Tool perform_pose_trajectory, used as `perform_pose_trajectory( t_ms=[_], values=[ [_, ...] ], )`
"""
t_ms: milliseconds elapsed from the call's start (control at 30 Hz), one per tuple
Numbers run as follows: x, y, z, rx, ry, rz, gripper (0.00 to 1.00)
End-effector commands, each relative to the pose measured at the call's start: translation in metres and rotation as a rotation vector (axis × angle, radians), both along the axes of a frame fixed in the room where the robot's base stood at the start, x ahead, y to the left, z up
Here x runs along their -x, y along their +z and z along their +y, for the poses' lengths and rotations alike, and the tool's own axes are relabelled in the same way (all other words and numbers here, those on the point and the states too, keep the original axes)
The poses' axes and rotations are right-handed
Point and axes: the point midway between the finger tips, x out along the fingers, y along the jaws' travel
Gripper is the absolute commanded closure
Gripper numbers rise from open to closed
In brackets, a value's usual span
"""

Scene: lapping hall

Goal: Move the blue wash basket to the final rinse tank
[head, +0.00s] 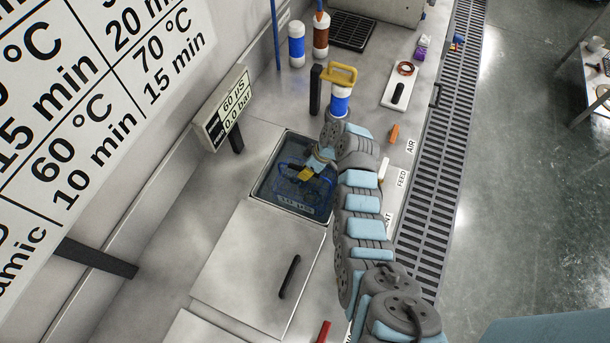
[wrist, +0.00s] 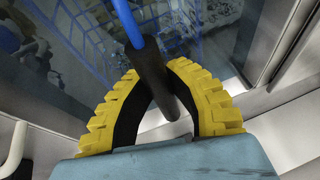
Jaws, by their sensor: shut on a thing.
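The blue wash basket (head: 318,190) is a wire basket inside an open, liquid-filled tank (head: 255,193) in the steel bench. Its blue wires (wrist: 188,28) also show beyond my fingers in the wrist view. My gripper (head: 305,173) is over the tank opening. In the wrist view its yellow ribbed fingers (wrist: 155,75) are closed around the dark grip (wrist: 152,62) of the basket's blue handle. The arm hides part of the tank's right side. I cannot tell from the labels which tank is the final rinse tank.
A steel lid (head: 245,265) with a black handle (head: 290,277) lies in front of the tank. A display panel (head: 228,108) stands behind left. Blue-white (head: 296,45) and brown (head: 321,35) cylinders stand at the back. A floor grating (head: 440,170) runs along the right.

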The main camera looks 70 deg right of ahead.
Motion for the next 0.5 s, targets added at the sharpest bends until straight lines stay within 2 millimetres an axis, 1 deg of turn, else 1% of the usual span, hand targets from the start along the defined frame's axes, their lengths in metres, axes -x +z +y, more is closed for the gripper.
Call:
perform_pose_trajectory(
  t_ms=[300, 500],
  values=[
    [0.000, -0.024, 0.000, -0.002, 0.000, 0.000, 1.00],
    [0.000, -0.028, -0.001, 0.000, 0.001, 0.000, 1.00]
  ],
)
